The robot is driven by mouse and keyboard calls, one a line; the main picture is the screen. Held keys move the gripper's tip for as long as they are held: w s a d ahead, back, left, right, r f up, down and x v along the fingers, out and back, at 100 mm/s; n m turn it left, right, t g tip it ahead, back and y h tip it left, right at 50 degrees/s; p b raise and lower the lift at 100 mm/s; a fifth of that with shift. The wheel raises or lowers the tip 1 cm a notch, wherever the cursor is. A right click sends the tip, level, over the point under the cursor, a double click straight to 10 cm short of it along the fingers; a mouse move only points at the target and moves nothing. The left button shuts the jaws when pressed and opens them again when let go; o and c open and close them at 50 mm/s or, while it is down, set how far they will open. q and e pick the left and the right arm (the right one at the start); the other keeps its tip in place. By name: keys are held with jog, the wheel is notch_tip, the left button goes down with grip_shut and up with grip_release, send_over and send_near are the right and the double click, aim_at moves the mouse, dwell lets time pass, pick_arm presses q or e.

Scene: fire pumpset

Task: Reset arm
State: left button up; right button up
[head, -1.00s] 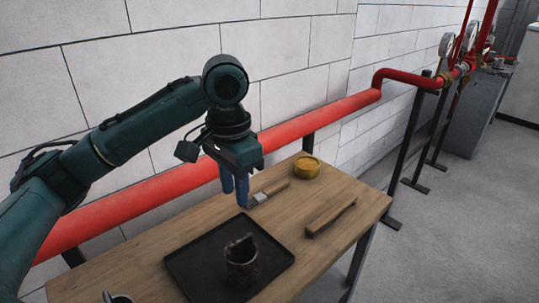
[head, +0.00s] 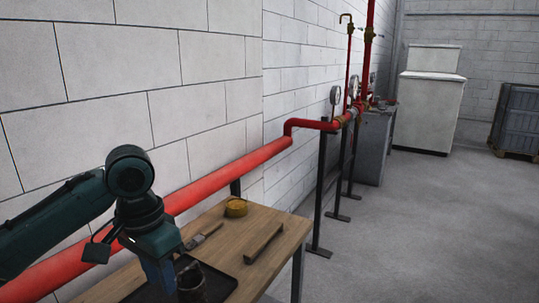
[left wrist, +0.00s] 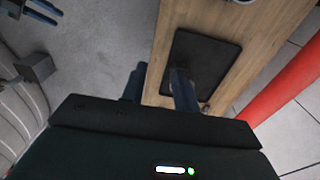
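My left gripper (head: 160,284) hangs fingers-down in front of the table's back-left part, cut off by the picture's bottom edge. In the left wrist view its two blue fingers (left wrist: 156,82) are apart with nothing between them. A dark mug (head: 191,285) stands on a black tray (head: 228,284), to the right of the gripper in the head view. The tray also shows in the left wrist view (left wrist: 207,60), partly behind one finger. My right gripper (left wrist: 40,12) shows at the top left of that view, its blue fingers apart and empty.
A wooden table (head: 262,262) bears a brush (head: 205,236), a wooden-handled tool (head: 263,243) and a yellow round container (head: 236,208). A red pipe (head: 225,173) runs along the wall behind it. Grey floor (head: 420,230) lies open to the right.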

pick_arm(q)
jog(key=d+f+t+h, duration=0.25)
jog(key=d+f, duration=0.35)
jog(key=f, duration=0.3)
jog(key=d+f+t+h, duration=0.2)
jog(key=d+f+h, duration=0.2)
jog(key=d+f, duration=0.45)
jog(key=s+a+f+n+t+y+p, duration=0.1)
jog(key=s+a+f+n+t+y, duration=0.2)
jog(key=s+a+f, duration=0.7)
jog(key=s+f+t, duration=0.1)
jog(key=s+t, duration=0.1)
jog(key=s, duration=0.1)
jog(key=shift+s+a+f+t+y, duration=0.2)
jog(key=shift+s+t+y, duration=0.05)
jog(key=shift+t+y, duration=0.1)
